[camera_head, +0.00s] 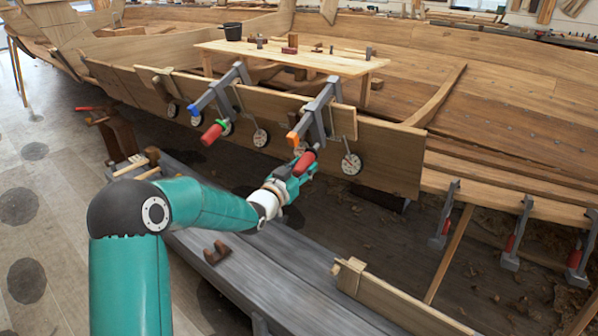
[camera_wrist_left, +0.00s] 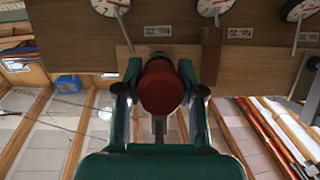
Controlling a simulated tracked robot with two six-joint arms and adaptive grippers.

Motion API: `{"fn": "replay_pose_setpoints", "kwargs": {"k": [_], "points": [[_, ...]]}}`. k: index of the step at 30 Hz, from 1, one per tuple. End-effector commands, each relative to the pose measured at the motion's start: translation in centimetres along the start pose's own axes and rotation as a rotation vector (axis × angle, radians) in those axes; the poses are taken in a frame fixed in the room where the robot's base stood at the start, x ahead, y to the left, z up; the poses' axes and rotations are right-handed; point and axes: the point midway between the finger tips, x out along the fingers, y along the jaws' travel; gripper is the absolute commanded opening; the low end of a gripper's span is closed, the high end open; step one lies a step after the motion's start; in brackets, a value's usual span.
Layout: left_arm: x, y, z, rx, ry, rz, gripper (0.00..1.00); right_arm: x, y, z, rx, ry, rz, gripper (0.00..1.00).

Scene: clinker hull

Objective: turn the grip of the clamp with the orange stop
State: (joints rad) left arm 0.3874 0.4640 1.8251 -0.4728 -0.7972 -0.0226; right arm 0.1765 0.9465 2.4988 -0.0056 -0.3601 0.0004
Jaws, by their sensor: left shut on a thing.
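The clamp with the orange stop (camera_head: 293,137) is a grey bar clamp (camera_head: 318,112) on the hull plank, right of a similar clamp. Its red grip (camera_head: 304,162) points down toward my arm. My left gripper (camera_head: 301,168) is shut on this red grip. In the left wrist view the red grip (camera_wrist_left: 161,88) sits end-on between the two fingers of my left gripper (camera_wrist_left: 160,82). The gripper hides part of the grip and its spindle. My right gripper is not in view.
A clamp with a blue stop (camera_head: 195,111) and its own red grip (camera_head: 212,133) stands to the left. Several dial gauges (camera_head: 351,164) hang along the plank (camera_head: 385,150). A grey bench (camera_head: 270,285) lies below my arm. More clamps (camera_head: 515,235) hang at the right.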

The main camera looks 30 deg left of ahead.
Motion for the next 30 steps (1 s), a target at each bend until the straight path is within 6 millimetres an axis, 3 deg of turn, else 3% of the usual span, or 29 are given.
{"fn": "replay_pose_setpoints", "kwargs": {"k": [9,15,30], "points": [[0.0,0.2,1.1,0.215,0.002,-0.077,0.04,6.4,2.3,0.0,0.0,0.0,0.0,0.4],[0.0,0.2,0.9,0.388,-0.001,-0.144,0.04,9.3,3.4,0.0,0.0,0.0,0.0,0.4],[0.1,0.2,0.6,0.831,-0.006,-0.304,0.04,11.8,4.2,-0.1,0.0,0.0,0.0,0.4]]}}
